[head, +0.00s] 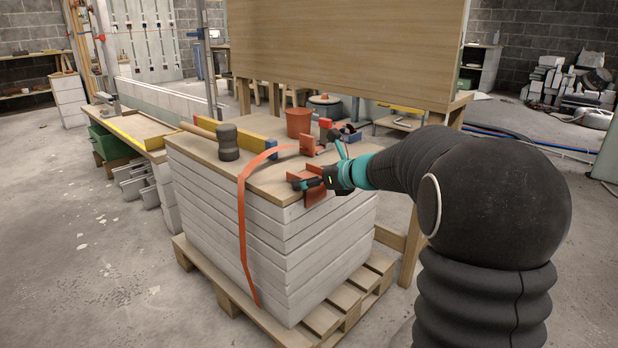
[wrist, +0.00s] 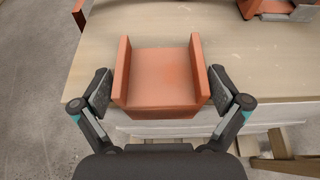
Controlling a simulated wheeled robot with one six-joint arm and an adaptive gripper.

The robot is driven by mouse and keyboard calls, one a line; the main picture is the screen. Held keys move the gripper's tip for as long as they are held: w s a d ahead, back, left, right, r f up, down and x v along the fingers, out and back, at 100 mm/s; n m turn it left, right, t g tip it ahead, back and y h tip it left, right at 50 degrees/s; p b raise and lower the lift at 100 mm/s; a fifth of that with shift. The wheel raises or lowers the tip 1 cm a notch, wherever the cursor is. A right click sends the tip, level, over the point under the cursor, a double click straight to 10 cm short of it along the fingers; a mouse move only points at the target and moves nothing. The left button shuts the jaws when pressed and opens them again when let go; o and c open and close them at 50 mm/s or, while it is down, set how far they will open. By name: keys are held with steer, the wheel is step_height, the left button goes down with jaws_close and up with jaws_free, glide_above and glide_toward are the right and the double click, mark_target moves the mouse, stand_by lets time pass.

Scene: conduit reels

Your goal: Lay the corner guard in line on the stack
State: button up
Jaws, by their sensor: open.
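The corner guard (head: 316,194), an orange channel-shaped piece with two raised side walls, is at the right edge of the stack (head: 290,250). In the wrist view the guard (wrist: 165,78) lies over the edge of the board top (wrist: 270,70), its near end past the edge. My open gripper (head: 318,166) is at the guard, with one finger pad beside each outer wall. In the wrist view the gripper (wrist: 160,92) shows narrow gaps at both walls. Whether the guard rests fully on the stack is hard to tell.
An orange strap (head: 242,220) crosses the stack top and hangs down its front. Another orange piece (head: 308,145) sits farther back. A mallet (head: 228,142), a blue and yellow level (head: 262,143) and a red-brown pot (head: 298,123) are on top. A pallet (head: 345,300) is underneath.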

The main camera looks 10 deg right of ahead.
steer(key=shift+s+d+f, duration=0.1)
steer(key=shift+f, duration=0.15)
